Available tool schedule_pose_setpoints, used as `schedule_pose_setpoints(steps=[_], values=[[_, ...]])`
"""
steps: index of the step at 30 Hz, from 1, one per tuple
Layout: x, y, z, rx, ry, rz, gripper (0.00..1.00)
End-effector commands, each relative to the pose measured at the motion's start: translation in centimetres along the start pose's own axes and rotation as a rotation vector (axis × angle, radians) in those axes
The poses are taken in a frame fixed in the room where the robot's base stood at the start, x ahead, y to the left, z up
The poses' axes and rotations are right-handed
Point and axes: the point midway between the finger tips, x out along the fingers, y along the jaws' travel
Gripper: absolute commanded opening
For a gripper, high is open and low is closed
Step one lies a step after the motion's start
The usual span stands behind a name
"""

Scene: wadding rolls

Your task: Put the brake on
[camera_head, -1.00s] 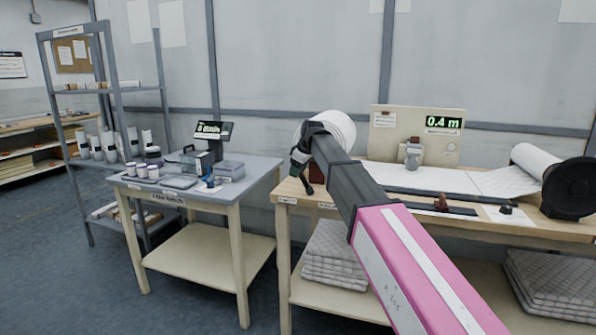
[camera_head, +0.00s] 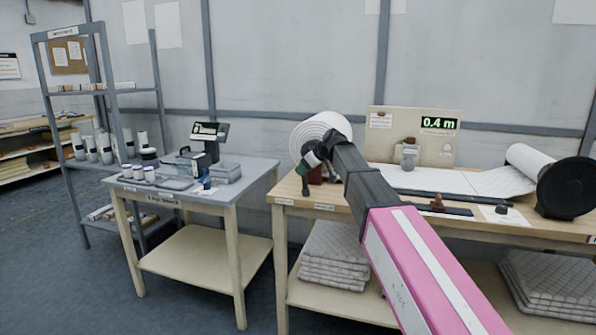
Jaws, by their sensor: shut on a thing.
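The white wadding roll (camera_head: 318,128) sits at the left end of the long workbench, its spiral end facing me. My gripper (camera_head: 305,172) is in front of the roll's lower left, by the red-brown roll stand (camera_head: 315,173). It is shut on a small part there, mostly hidden by the gripper and my arm. I cannot make out the brake itself or its position.
The long bench (camera_head: 335,207) carries a white sheet (camera_head: 440,178), a panel reading 0.4 m (camera_head: 437,123), a red-brown handle on a dark bar (camera_head: 437,203) and a second roll (camera_head: 527,160). A grey-topped table (camera_head: 237,183) stands to the left, across a gap.

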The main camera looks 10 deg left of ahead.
Motion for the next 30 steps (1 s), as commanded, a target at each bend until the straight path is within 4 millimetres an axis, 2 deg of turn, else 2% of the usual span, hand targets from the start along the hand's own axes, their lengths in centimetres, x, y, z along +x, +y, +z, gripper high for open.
schedule_pose_setpoints(steps=[1, 15, 30], values=[[-0.5, -0.1, 0.6, 0.01, 0.043, -0.005, 0.0], [-2.4, 0.6, 3.0, 0.064, 0.394, -0.048, 0.0], [-2.7, 0.9, 3.8, 0.079, 0.512, -0.063, 0.0]])
